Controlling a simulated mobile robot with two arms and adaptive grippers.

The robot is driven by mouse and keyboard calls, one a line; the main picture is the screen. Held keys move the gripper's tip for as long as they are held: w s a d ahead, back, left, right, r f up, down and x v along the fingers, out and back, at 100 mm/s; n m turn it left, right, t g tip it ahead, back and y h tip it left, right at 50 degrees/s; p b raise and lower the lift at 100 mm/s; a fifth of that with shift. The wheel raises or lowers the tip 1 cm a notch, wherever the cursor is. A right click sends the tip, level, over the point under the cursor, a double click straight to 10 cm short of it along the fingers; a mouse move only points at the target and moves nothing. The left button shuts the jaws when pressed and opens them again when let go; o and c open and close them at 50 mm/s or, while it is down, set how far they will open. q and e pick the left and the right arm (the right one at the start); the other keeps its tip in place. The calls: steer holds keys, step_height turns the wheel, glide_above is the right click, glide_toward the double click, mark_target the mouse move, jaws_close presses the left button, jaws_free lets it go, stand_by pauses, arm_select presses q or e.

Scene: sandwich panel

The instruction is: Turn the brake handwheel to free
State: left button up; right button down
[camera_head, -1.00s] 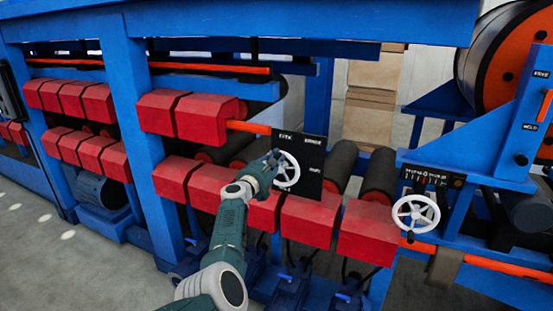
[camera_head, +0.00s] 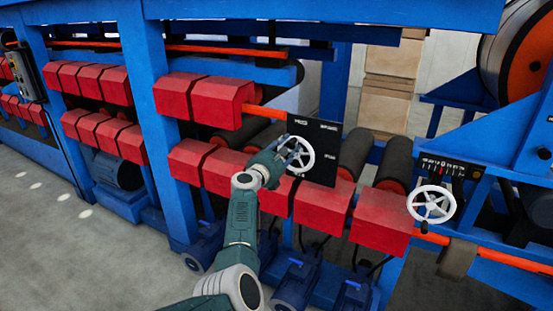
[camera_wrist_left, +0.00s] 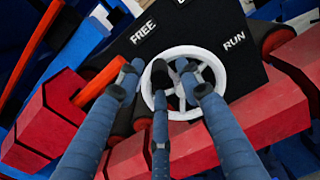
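The white spoked handwheel (camera_head: 307,166) sits on a black panel (camera_head: 325,160) in the head view. In the left wrist view the handwheel (camera_wrist_left: 221,72) shows large, with FREE to its upper left and RUN to its right on the panel (camera_wrist_left: 190,32). My left gripper (camera_head: 291,151) is at the wheel's left side. In the wrist view its fingers (camera_wrist_left: 160,78) are spread with gaps between the tips. They overlap the hub and left rim; whether they touch cannot be told. My right gripper is out of view.
A second white handwheel (camera_head: 432,204) stands to the right, below a small scale (camera_head: 447,168). Red blocks (camera_head: 322,208) line the blue frame just below the panel, with rollers (camera_head: 393,163) beside it. Open grey floor (camera_head: 70,230) lies at the left.

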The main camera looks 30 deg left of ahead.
arm_select(q)
steer(key=s, duration=0.9)
steer(key=shift+s, duration=0.35)
steer(key=shift+a+f, duration=0.1)
